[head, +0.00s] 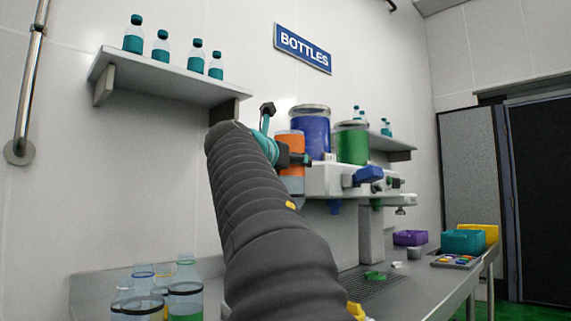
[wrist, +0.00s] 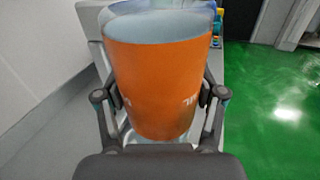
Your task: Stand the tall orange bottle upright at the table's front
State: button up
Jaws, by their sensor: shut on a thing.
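The tall orange bottle (head: 291,143) is in my gripper, in the head view partly hidden behind my arm. In the wrist view its orange label (wrist: 160,75) fills the middle, with a pale clear part above it. My gripper (wrist: 160,118) is shut on the bottle, one finger on each side. In the head view the bottle looks roughly upright and is held up in front of the machine, above the table. The steel table (head: 88,286) runs along the wall; much of its front is hidden by my arm.
Several clear bottles (head: 186,290) stand at the table's near left. A dispensing machine (head: 325,180) with blue and green jars stands behind my gripper. A wall shelf (head: 165,79) holds small teal bottles. Purple (head: 408,238), teal (head: 463,241) and yellow (head: 485,231) bins sit at the far right.

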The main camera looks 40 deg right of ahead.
jog(key=m, duration=0.4)
jog(key=shift+m+b, duration=0.35)
jog(key=shift+m, duration=0.75)
jog(key=shift+m+b, duration=0.3)
jog(key=shift+m, duration=0.9)
jog(key=m, duration=0.3)
jog(key=shift+m, duration=0.3)
jog(key=shift+b, duration=0.3)
